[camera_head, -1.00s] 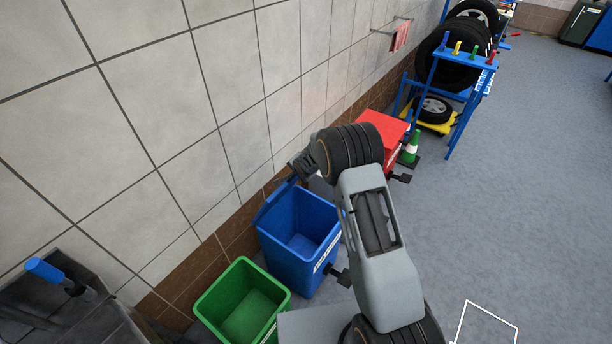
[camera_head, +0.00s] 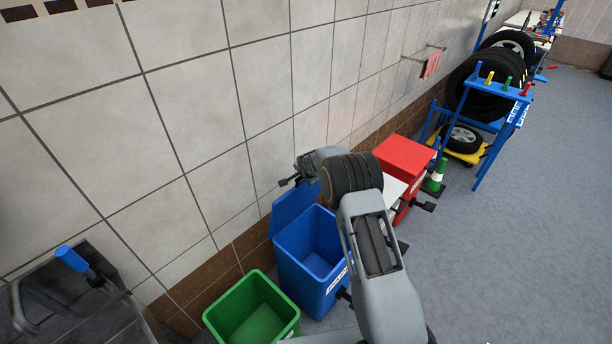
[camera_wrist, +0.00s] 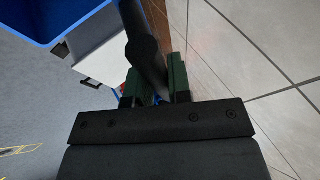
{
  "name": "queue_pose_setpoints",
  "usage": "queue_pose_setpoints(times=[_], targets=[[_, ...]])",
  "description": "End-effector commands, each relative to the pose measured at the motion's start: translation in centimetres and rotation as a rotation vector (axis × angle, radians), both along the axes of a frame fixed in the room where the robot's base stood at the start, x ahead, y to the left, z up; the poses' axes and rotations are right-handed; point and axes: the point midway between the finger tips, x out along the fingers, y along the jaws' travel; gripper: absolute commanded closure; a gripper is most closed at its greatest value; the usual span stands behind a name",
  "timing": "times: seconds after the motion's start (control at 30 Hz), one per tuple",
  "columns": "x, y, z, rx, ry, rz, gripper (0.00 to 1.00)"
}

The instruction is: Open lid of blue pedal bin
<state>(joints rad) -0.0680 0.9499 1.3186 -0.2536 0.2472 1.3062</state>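The blue pedal bin (camera_head: 312,274) stands by the wall in the head view, and its inside shows. Its blue lid (camera_head: 293,211) is raised and tilted back toward the wall. My gripper (camera_head: 288,181) is at the wall side, just above the lid's upper edge; my wrist hides part of this area. In the wrist view, my gripper's two green-padded fingers (camera_wrist: 161,86) stand apart. A dark bar (camera_wrist: 147,50) reaches down to the gap between them; whether they touch it is unclear. Blue surface (camera_wrist: 55,18) fills the top left corner there.
An open green bin (camera_head: 252,314) stands left of the blue one, and a red bin (camera_head: 404,158) stands right. Beyond are a green cone (camera_head: 435,178) and a blue tire rack (camera_head: 490,100). The tiled wall is close behind; the floor at right is clear.

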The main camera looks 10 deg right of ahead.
Motion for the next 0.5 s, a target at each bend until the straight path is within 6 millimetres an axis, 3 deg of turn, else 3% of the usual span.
queue_pose_setpoints(times=[0.23, 0.5], targets=[[0.05, 0.08, 0.13, 0.0, -0.003, 0.001, 0.58], [-0.03, 0.13, 0.16, 0.0, -0.002, 0.001, 0.57]])
